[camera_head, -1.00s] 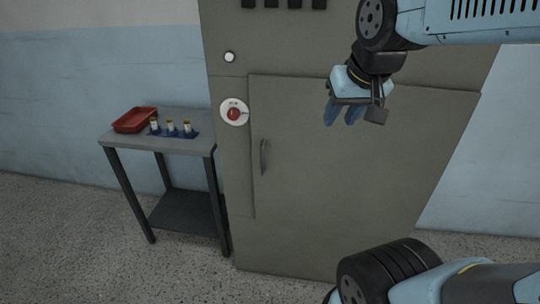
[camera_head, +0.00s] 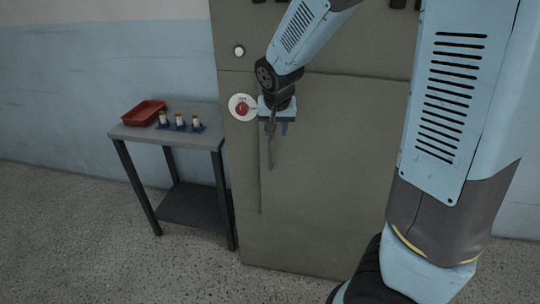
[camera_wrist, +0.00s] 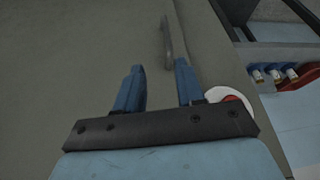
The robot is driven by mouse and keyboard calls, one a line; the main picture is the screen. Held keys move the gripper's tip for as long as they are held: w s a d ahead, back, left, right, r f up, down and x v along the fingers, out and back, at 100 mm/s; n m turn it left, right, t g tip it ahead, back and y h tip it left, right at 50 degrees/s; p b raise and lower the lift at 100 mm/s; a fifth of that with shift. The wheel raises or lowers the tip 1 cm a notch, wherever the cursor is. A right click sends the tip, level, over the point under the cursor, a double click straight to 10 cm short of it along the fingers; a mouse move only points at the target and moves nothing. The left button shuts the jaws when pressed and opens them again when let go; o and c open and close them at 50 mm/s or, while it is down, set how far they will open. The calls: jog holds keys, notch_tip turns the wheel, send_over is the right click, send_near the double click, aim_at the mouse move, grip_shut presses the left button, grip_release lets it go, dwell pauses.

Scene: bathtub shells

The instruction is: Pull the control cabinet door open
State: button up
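The grey-green control cabinet (camera_head: 300,250) stands against the wall, and its door (camera_head: 345,170) looks shut. The thin upright door handle (camera_head: 270,155) is near the door's left edge. My gripper (camera_head: 276,130) points down in front of the cabinet, by the handle's upper part. In the wrist view my gripper (camera_wrist: 160,70) is open, with two blue fingers apart and nothing held. There the handle (camera_wrist: 168,48) shows beyond the fingertips, closer to the right finger; I cannot tell whether they touch. A red knob on a white disc (camera_head: 241,107) is left of the gripper, partly hidden in the wrist view.
A small table (camera_head: 205,137) stands left of the cabinet, holding a red tray (camera_head: 144,113) and a blue rack (camera_head: 183,127) with several small bottles. A white button (camera_head: 239,51) is on the cabinet. My arm covers much of the right side. The floor in front is clear.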

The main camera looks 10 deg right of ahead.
aim_at(270, 152)
jog(key=x, duration=1)
jog(key=a+x, duration=0.1)
jog(key=x, duration=0.4)
jog(key=shift+w+a+f, duration=0.1)
jog(key=shift+w+f, duration=0.1)
jog(key=shift+w, duration=0.15)
jog(key=shift+c, duration=0.2)
grip_shut()
